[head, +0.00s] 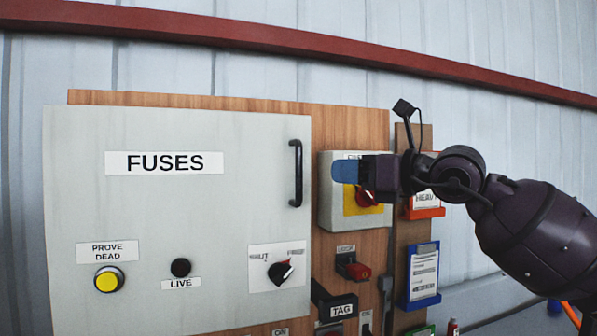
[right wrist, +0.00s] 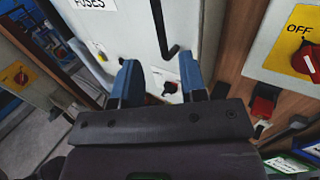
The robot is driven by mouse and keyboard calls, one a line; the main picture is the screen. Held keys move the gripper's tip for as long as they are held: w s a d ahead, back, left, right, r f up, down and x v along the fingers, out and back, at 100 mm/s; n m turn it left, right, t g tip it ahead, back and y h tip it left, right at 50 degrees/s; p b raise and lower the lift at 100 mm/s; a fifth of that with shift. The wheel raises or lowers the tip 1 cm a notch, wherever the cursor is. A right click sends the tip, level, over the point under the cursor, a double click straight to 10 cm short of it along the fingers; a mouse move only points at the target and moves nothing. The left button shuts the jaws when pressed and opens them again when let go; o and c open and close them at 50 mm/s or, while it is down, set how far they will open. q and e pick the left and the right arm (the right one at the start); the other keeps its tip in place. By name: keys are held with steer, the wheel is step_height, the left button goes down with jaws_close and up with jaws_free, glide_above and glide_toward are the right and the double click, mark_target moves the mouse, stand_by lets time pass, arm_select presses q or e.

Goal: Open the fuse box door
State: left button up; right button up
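The fuse box door (head: 220,215) is a pale grey panel labelled FUSES at the left of the head view; it looks shut. Its black upright bar handle (head: 297,173) is near the door's right edge. The handle also shows in the right wrist view (right wrist: 160,28), ahead of the fingers. My right gripper (head: 345,170) is to the right of the handle, apart from it, in front of the yellow-faced switch box. In the right wrist view its two blue fingers (right wrist: 160,82) are spread with nothing gripped between them. My left gripper is out of view.
Right of the door are the grey switch box (head: 329,205) with a red knob, a red lock (head: 353,268) and a blue document holder (head: 421,275).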

steer(key=p, duration=0.2)
glide_above(299, 197)
steer(key=shift+w, duration=0.4)
steer(key=shift+c, duration=0.5)
jaws_close()
